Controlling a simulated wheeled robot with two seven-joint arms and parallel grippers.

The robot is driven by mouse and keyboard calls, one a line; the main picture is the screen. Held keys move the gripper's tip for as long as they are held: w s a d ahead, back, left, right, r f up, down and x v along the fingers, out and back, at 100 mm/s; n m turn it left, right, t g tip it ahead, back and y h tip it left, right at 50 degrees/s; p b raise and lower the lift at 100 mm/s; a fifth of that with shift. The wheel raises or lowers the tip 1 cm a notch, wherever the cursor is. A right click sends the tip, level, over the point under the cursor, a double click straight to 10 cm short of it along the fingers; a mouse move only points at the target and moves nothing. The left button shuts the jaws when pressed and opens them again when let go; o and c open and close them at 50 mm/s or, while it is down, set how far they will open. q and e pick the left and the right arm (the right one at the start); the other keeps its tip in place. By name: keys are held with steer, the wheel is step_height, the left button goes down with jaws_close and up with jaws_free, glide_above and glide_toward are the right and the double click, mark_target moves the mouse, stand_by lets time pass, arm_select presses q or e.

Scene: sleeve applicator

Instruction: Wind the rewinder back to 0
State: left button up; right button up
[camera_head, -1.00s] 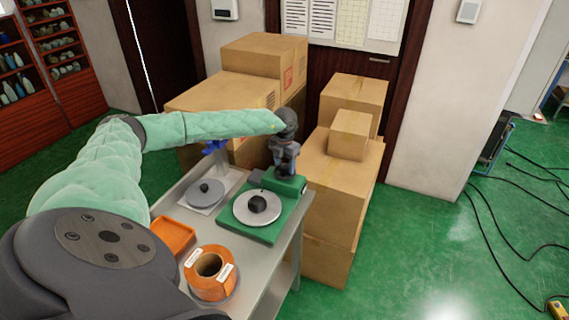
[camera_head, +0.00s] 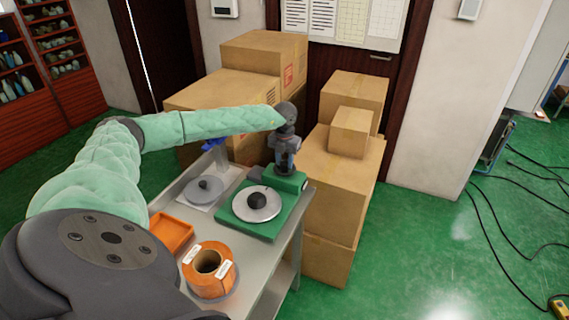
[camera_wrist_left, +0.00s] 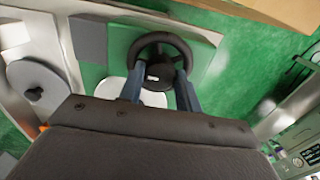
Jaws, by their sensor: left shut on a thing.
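The rewinder is a green machine (camera_head: 234,222) on the grey bench. A pale round disc (camera_head: 273,212) with a black hub (camera_head: 257,200) lies on it. A dark handwheel (camera_wrist_left: 181,48) shows in the left wrist view at the machine's back. My left gripper (camera_head: 285,168) points down at this back part. In the left wrist view my left gripper (camera_wrist_left: 160,82) has its fingers on either side of the wheel's dark centre and is shut on it. A counter reading cannot be made out. My right gripper is not in view.
A roll of orange tape (camera_head: 223,283) and an orange tray (camera_head: 174,231) stand at the bench's near left. A grey disc on a plate (camera_head: 204,190) is left of the rewinder. Cardboard boxes (camera_head: 325,171) crowd behind and right. Cables (camera_head: 505,235) lie on the floor.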

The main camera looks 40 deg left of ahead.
mark_target(285, 161)
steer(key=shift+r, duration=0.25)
arm_select(q)
steer(key=o, duration=1)
steer(key=shift+c, duration=0.2)
steer(key=shift+r, duration=0.1)
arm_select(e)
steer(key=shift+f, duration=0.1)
arm_select(q)
steer(key=shift+r, duration=0.2)
step_height(285, 161, up, 7)
steer(key=b, duration=0.3)
steer(key=shift+r, duration=0.15)
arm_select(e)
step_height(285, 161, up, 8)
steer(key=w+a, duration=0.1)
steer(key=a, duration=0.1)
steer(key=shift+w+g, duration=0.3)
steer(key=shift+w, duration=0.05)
